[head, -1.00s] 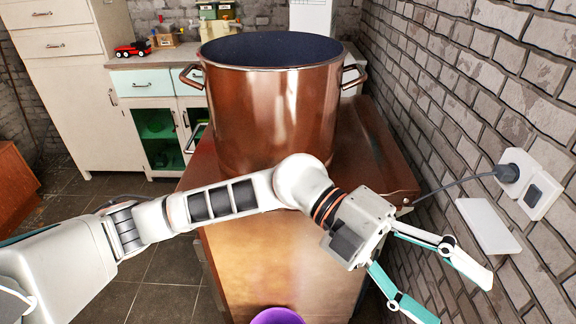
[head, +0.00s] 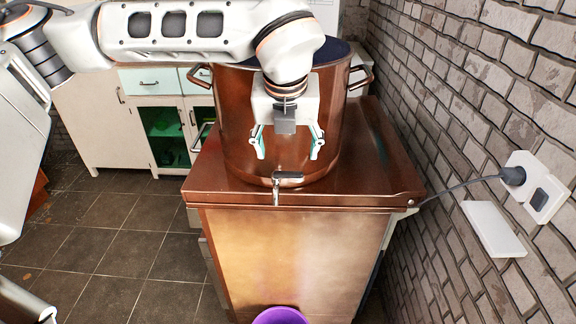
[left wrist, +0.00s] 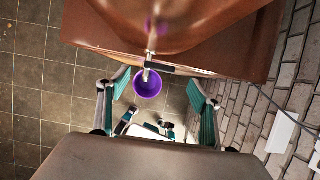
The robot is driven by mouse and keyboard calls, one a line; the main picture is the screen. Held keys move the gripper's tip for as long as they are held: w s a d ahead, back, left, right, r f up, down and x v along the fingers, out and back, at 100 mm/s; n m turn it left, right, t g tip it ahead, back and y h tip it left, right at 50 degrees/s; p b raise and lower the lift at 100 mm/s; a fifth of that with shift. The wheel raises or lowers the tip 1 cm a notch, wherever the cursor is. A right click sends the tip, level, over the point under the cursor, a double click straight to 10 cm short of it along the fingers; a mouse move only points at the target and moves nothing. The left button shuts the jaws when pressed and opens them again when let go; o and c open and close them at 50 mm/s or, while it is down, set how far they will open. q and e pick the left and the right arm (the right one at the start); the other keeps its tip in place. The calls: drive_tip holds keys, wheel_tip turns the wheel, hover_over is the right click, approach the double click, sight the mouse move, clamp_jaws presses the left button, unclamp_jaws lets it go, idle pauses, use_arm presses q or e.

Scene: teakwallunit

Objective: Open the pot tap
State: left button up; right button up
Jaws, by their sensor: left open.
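The large copper pot (head: 232,125) stands on a copper-coloured cabinet top. Its tap (head: 287,181) sticks out low on the front, with a metal spout pointing down and a dark handle lying crosswise. My left gripper (head: 288,152) is open and empty, pointing down in front of the pot, a little above the tap. In the left wrist view, the tap (left wrist: 150,64) lies ahead, beyond the open fingers and roughly midway between them. A white and teal part (left wrist: 146,129) of mine shows below; I cannot tell whether it is the right gripper.
A purple bucket (head: 281,316) stands on the floor below the tap. It also shows in the left wrist view (left wrist: 147,88). A brick wall (head: 480,90) with a socket and plugged cable runs along the right. The tiled floor (head: 120,245) at left is open.

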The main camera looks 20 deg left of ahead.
sight(288, 171)
use_arm(q)
drive_tip(key=x, duration=0.7)
drive_tip(key=shift+f, duration=0.2)
drive_tip(key=c, duration=1.1)
